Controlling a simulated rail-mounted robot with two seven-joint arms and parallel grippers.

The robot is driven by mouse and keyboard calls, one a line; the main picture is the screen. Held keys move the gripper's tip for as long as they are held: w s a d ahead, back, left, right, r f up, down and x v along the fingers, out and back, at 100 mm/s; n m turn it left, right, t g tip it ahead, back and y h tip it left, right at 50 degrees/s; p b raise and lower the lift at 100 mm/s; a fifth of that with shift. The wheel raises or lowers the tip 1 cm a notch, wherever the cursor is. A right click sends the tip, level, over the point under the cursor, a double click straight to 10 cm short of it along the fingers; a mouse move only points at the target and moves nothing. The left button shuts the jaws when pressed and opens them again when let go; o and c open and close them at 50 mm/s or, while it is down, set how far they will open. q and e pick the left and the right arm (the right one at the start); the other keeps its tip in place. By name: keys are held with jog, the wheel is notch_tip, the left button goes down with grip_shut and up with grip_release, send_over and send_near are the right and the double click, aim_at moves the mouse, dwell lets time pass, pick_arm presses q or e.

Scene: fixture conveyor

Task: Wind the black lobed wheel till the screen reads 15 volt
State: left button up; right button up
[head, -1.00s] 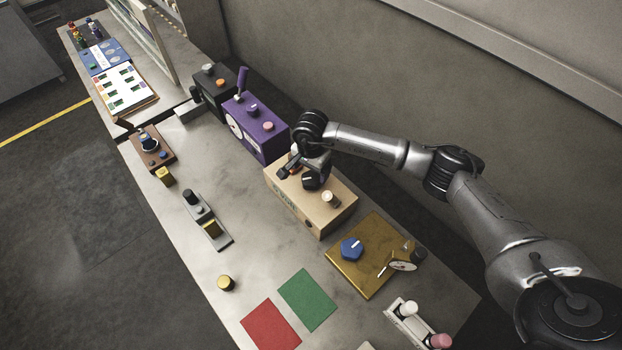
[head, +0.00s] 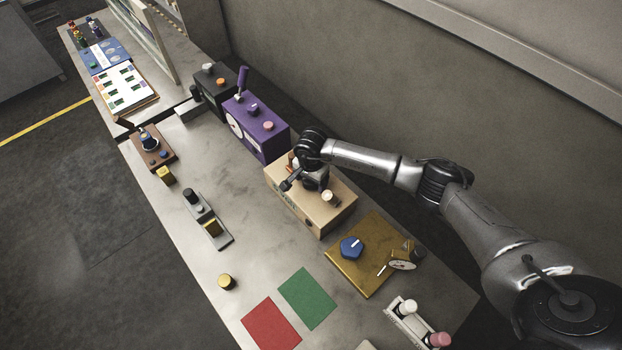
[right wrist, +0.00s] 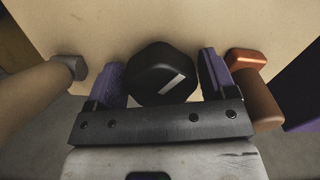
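The tan box (head: 338,212) stands at the middle right of the bench in the head view. Its front bears small dark marks that I cannot read. My right gripper (head: 308,180) is over the box top and hides the black lobed wheel there. In the right wrist view the black lobed wheel (right wrist: 155,75), with a white pointer line, sits between the two purple-padded fingers of my right gripper (right wrist: 162,75). The fingers stand very close to its sides; I cannot tell whether they press on it. My left gripper is not in view.
A pale knob (head: 329,197) stands on the box near the wheel. An orange-brown knob (right wrist: 248,62) is on the wheel's other side. A purple box (head: 270,143) is beyond, and a brass plate with a blue knob (head: 351,247) is nearer. The bench middle is partly clear.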

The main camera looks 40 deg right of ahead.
jog(key=c, duration=0.7)
